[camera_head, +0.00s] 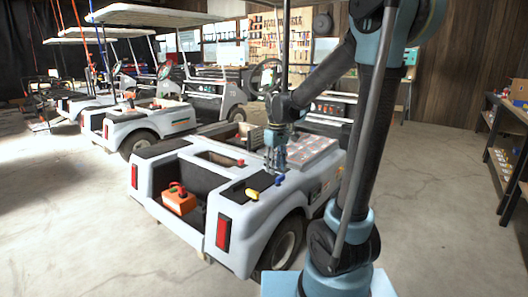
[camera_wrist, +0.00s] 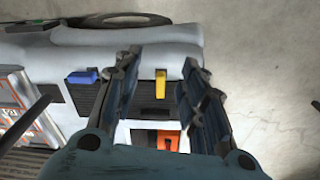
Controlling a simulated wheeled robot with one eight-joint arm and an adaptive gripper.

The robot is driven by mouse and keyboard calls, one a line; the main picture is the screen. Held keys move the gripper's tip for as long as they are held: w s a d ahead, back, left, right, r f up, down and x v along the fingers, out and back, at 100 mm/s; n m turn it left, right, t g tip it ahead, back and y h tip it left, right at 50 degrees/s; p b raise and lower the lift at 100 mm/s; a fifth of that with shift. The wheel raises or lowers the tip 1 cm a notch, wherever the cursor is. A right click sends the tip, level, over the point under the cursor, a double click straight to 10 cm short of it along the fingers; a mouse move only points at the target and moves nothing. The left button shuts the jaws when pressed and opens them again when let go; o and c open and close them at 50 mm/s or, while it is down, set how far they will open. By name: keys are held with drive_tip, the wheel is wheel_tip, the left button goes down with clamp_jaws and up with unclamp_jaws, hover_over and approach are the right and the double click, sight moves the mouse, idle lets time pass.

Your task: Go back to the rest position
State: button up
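My gripper (camera_head: 275,168) hangs fingers down over the rear deck of the nearest white cart (camera_head: 256,225). In the wrist view my gripper (camera_wrist: 163,62) has its two fingers spread apart, with nothing held between them. A yellow piece (camera_wrist: 160,84) on the deck shows in the gap between the fingers, below them. A blue piece (camera_wrist: 84,77) lies left of the fingers. In the head view the yellow piece (camera_head: 252,194) and the blue piece (camera_head: 279,180) sit near the deck's edge, close to my gripper.
An orange box (camera_head: 180,202) with a red top sits in the cart's open rear bay. A small red piece (camera_head: 240,162) is on the deck. More carts (camera_head: 150,115) stand behind left. A shelf (camera_head: 508,140) is at the right. The floor (camera_head: 435,205) between is clear.

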drive_tip(key=s+d+m, duration=0.4)
drive_tip(key=s+d, duration=0.5)
drive_tip(key=s, duration=0.3)
drive_tip(key=s+d+f+m, duration=0.2)
drive_tip(key=s+f, duration=0.1)
drive_tip(key=s, duration=0.3)
drive_tip(key=s+d+f+m+t, duration=0.1)
drive_tip(key=s+d+f, duration=0.2)
drive_tip(key=s, duration=0.3)
drive_tip(key=shift+d+f+m+t, duration=0.3)
drive_tip(key=shift+f+m, duration=0.1)
drive_tip(key=shift+f, duration=0.15)
drive_tip(key=shift+w+f, duration=0.2)
drive_tip(key=shift+w, duration=0.2)
